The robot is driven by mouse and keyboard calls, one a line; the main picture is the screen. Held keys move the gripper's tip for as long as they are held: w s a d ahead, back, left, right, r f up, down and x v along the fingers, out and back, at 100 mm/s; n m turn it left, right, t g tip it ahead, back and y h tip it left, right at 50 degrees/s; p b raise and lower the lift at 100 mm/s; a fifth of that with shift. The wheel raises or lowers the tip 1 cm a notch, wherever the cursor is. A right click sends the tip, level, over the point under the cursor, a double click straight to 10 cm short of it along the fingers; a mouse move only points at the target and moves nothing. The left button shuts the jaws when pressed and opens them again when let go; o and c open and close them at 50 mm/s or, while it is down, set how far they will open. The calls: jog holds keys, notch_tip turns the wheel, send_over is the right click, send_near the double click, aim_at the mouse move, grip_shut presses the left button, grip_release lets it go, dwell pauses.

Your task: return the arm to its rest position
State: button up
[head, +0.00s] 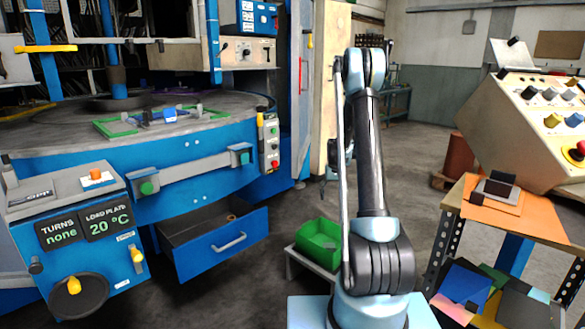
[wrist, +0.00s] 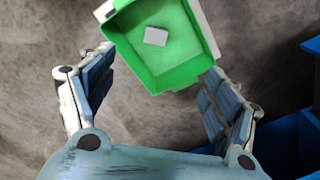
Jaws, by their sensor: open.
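My arm (head: 370,150) stands upright in the middle of the head view, folded at the top, with its far end partly hidden behind its own links. In the wrist view my gripper (wrist: 160,63) is open, with its two fingers spread wide and nothing between them. It points down above a green bin (wrist: 187,75), and the fingertips lie on either side of the bin's near end in the picture. A small pale block (wrist: 156,36) lies in the bin. The bin also shows in the head view (head: 319,242), just left of my arm's base.
A blue drawer (head: 225,246) stands open left of the bin, under the round machine table (head: 60,135). A control box (head: 75,235) is at front left. A cream console (head: 520,125) and a work table (head: 540,228) are at right. Floor shows behind my arm.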

jog(key=s+a+r+t, duration=0.1)
jog(key=s+r, duration=0.9)
jog(key=s, duration=0.3)
jog(key=s+r, duration=1)
jog(key=s, duration=0.2)
jog(key=s+f, duration=0.3)
jog(key=s, duration=1)
jog(key=s+f+t, duration=0.1)
jog(key=s+f, duration=0.2)
jog(key=s, duration=1)
jog(key=shift+s+a, duration=0.25)
jog(key=shift+a, duration=0.1)
